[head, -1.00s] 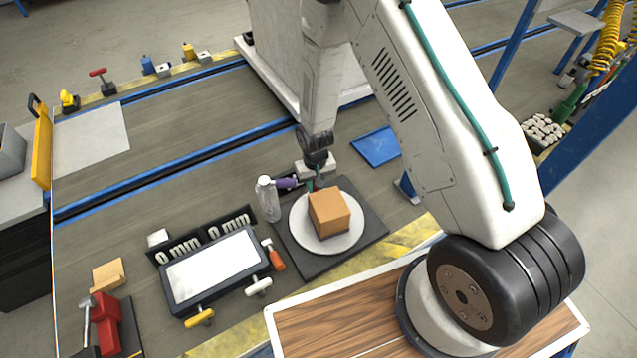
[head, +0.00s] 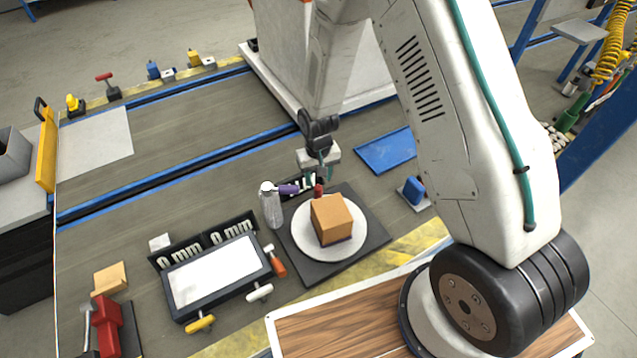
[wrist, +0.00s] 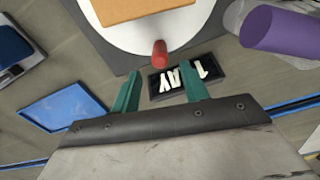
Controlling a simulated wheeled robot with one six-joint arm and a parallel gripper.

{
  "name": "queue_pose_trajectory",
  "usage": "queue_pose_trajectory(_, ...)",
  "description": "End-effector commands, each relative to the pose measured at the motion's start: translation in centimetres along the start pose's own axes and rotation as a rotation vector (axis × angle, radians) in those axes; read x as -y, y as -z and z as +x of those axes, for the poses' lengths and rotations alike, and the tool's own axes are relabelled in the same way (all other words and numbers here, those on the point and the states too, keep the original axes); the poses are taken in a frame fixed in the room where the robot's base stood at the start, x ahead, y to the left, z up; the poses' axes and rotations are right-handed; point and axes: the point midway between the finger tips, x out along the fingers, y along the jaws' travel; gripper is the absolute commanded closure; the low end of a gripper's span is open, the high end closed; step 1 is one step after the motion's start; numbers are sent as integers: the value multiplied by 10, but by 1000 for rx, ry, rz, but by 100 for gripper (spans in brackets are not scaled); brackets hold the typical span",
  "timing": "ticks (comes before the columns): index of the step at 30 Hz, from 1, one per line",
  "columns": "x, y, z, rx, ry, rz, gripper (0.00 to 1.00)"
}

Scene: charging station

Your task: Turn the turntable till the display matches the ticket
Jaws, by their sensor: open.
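The turntable (head: 301,240) is a pale round disc on a dark square base, with a tan box (head: 331,220) on it. A red peg (wrist: 160,53) stands at the disc's rim nearest my gripper. My gripper (wrist: 160,92) is open and empty, its green fingers apart from the peg and pointing toward it. In the head view my gripper (head: 323,172) is just behind the turntable. I cannot identify the ticket.
A clear bottle (head: 271,208) and a purple cylinder (head: 288,189) stand close left of my gripper. A framed white panel (head: 217,271), an orange-handled tool (head: 276,262) and two knobs lie left of the turntable. A blue tray (head: 386,151) lies to the right.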

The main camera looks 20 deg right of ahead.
Motion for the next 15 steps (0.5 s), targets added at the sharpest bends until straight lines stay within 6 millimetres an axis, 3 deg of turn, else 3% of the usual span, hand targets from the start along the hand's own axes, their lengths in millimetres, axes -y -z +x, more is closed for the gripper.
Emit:
queue_pose_trajectory(9,0,0,-5,1,0,0,55)
queue_pose_trajectory(14,-11,0,-4,2,0,23,97)
queue_pose_trajectory(15,-21,0,-2,5,-1,43,100)
